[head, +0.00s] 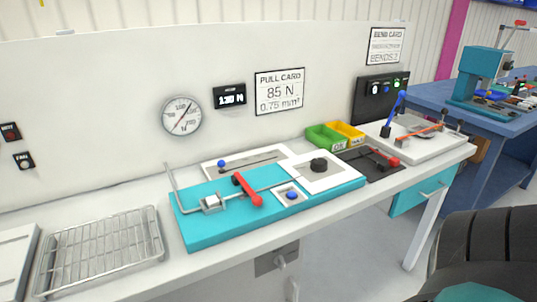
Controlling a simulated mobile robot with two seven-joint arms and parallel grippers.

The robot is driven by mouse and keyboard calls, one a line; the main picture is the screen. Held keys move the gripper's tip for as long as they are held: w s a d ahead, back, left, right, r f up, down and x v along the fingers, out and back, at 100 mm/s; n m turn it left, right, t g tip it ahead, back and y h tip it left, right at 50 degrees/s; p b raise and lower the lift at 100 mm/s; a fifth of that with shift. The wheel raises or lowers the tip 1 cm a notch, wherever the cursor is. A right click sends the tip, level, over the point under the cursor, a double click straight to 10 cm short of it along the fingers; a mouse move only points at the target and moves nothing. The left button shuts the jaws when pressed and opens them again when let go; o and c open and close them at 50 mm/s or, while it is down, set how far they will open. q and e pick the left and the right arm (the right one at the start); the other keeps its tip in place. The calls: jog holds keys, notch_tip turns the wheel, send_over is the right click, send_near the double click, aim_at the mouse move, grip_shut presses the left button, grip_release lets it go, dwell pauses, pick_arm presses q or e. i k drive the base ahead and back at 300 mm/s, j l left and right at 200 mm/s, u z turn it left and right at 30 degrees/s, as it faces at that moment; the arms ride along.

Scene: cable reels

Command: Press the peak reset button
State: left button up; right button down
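A teal pull-test fixture (200,232) lies on the white bench. A small blue button (292,195) sits on a small pale square plate at the fixture's front middle; no label on it is readable, so I cannot tell for sure that it is the peak reset button. A red-handled lever (246,188) and a metal clamp block (212,203) are to its left. A round dial gauge (181,117) and a small black display (229,96), seeming to read 130 N, are on the wall panel behind. Neither of my grippers is in view.
A white plate with a black knob (318,165) is right of the button. A blue-knobbed slide (222,163) lies behind the fixture. A wire tray (103,250) is at left. Green (325,137) and yellow (345,133) bins stand behind. The bench front strip is clear.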

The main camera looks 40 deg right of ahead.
aim_at(291, 195)
jog(key=z, duration=1.6)
